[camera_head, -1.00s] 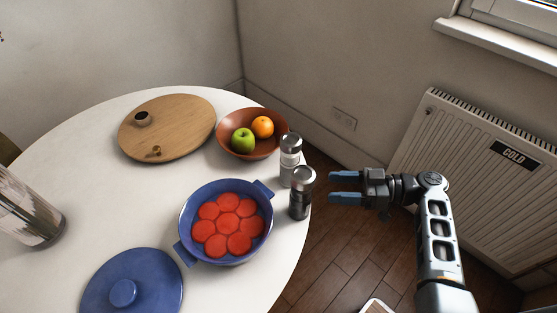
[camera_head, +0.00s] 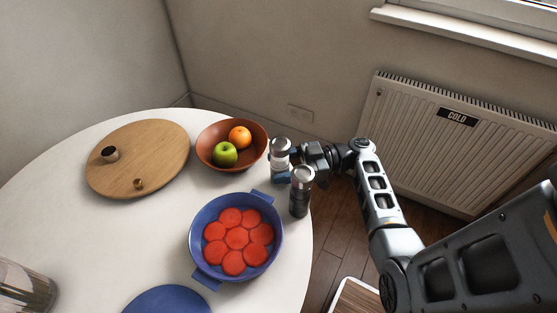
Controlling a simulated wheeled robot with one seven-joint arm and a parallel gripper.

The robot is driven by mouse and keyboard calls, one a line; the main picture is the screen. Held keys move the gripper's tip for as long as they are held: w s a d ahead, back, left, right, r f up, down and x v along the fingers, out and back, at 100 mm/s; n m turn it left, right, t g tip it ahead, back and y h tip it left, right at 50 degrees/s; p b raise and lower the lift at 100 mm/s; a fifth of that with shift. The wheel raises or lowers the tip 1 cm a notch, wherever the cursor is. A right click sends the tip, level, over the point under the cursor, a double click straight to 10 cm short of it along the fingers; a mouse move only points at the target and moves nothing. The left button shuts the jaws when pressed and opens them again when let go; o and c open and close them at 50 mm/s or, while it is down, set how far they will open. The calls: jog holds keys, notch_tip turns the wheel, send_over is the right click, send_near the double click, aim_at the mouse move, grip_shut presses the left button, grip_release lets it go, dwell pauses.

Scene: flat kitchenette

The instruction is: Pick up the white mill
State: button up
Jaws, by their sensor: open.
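The white mill (camera_head: 280,159) with a silver cap stands upright near the right edge of the round white table. My gripper (camera_head: 284,165) is at the white mill, reaching in from the right, with its blue fingers open beside the mill's body. One finger shows in front of the mill and the other shows at its far side. I cannot tell whether the fingers touch it. A dark mill (camera_head: 300,194) with a silver cap stands upright just in front and partly hides my fingers.
A brown bowl (camera_head: 205,158) with an apple and an orange stands left of the white mill. A blue pot (camera_head: 194,240) with red slices is in front. A wooden board (camera_head: 165,150) lies at the left. The wall and radiator (camera_head: 400,130) are behind.

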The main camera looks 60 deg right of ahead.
aim_at(275, 155)
jog(key=shift+x, duration=1.3)
jog(key=shift+c, duration=0.4)
jog(key=c, duration=0.9)
jog(key=shift+o, duration=0.2)
jog(key=shift+r, duration=0.1)
jog(key=shift+r, duration=0.35)
jog(key=r, duration=0.3)
jog(key=shift+s+d+r, duration=0.3)
jog(key=shift+s+r, duration=0.05)
jog(key=s+d+r+b, duration=0.2)
jog(key=s+d+r, duration=0.3)
jog(key=s, duration=0.4)
jog(key=shift+d+r, duration=0.4)
jog(key=shift+r, duration=0.35)
